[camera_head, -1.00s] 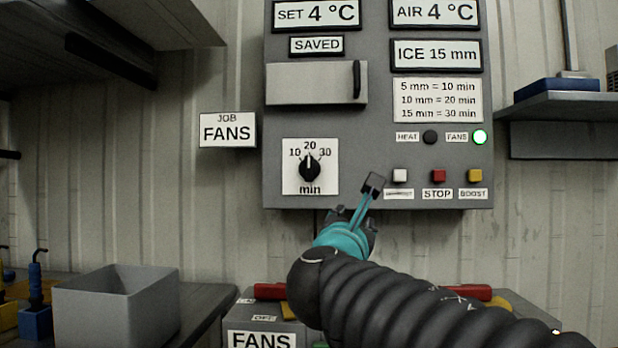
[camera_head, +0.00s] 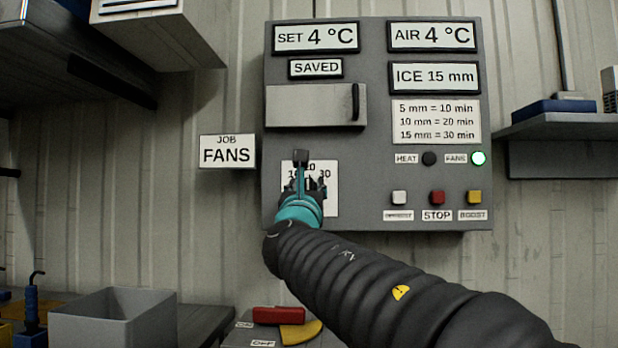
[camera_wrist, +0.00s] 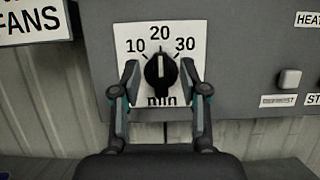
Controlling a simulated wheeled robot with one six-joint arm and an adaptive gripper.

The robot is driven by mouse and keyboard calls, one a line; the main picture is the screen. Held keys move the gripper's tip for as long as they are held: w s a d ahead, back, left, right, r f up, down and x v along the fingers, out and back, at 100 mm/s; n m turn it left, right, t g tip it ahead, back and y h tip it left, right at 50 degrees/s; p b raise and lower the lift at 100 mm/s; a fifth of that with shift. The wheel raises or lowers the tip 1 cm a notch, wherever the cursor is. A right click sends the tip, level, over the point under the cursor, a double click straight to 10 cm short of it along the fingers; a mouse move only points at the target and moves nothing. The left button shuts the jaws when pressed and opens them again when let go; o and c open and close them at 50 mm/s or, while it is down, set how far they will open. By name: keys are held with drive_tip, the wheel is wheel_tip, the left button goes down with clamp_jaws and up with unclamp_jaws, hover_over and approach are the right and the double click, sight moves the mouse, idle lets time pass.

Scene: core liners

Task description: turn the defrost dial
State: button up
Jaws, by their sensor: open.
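The defrost dial (camera_wrist: 161,72) is a black round knob on a white plate (camera_wrist: 122,38) marked 10, 20, 30 and min. In the wrist view its white pointer line points up at 20. My gripper (camera_wrist: 160,78) is open, with one finger on each side of the dial in that view; I cannot tell if they touch it. In the head view my gripper (camera_head: 308,182) is in front of the dial plate (camera_head: 331,198) and hides the dial. The grey control panel (camera_head: 378,185) carries the plate at its lower left.
The panel has a white button (camera_head: 399,197), a red STOP button (camera_head: 437,197) and a yellow BOOST button (camera_head: 474,197). The FANS lamp (camera_head: 478,158) glows green; the HEAT lamp (camera_head: 429,158) is dark. A table reads ICE 15 mm (camera_head: 434,77), and 15 mm = 30 min (camera_head: 437,121).

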sight(308, 181)
drive_tip(key=shift+p+x, duration=0.35)
drive_tip(key=shift+x, duration=1.55)
drive_tip(key=shift+c, duration=0.3)
clamp_jaws()
